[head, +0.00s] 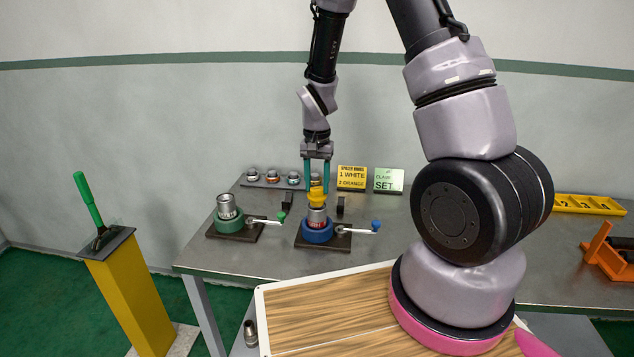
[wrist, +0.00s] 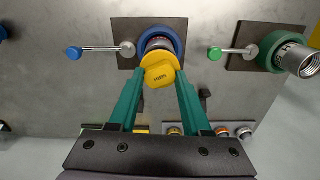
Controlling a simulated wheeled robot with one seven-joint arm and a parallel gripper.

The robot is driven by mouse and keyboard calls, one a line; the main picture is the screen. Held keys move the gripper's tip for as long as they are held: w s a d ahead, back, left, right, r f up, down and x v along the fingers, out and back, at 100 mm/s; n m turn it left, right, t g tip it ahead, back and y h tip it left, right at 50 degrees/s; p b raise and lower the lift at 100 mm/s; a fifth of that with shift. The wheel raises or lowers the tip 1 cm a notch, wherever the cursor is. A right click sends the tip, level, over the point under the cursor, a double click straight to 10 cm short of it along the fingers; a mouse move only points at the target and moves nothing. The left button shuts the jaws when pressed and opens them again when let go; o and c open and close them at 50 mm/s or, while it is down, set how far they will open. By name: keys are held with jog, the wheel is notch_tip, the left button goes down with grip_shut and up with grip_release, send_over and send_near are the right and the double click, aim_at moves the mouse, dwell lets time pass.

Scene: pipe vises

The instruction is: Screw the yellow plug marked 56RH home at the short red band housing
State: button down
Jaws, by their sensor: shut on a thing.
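The yellow plug (head: 316,197) stands upright at the mouth of a short metal housing (head: 317,216) held in the blue vise (head: 317,236). In the wrist view the plug (wrist: 158,70) shows a broad flange and a block-shaped head with small dark marking, too small to read surely. My gripper (head: 316,188) points straight down, its two green fingers shut on the plug's head. The fingers also show in the wrist view (wrist: 161,78). The flange hides most of the housing's mouth, so I cannot tell how deep the plug sits. A reddish band shows on the housing.
A green vise (head: 231,224) to the left holds another open metal housing (head: 226,206). Vise handles end in green (head: 282,217) and blue (head: 376,225) knobs. Behind are a rack of several plugs (head: 272,179), a yellow sign (head: 351,178) and a green sign (head: 388,181).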

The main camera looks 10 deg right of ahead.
jog(key=shift+f, duration=1.25)
dwell(0.6)
jog(key=shift+c, duration=1.4)
grip_release()
notch_tip(320, 180, up, 11)
notch_tip(320, 180, up, 16)
jog(key=t+y, duration=0.2)
jog(key=t, duration=0.1)
send_over(317, 188)
jog(key=s+d, duration=0.3)
jog(key=s, duration=0.3)
jog(key=s+d+r+n+t, duration=0.1)
jog(key=s+r+t, duration=0.3)
jog(key=s+r, duration=0.5)
jog(key=s+d, duration=0.1)
jog(key=s, duration=0.3)
jog(key=shift+s+d+r, duration=0.2)
jog(key=shift+d+r, duration=0.1)
jog(key=shift+d, duration=0.1)
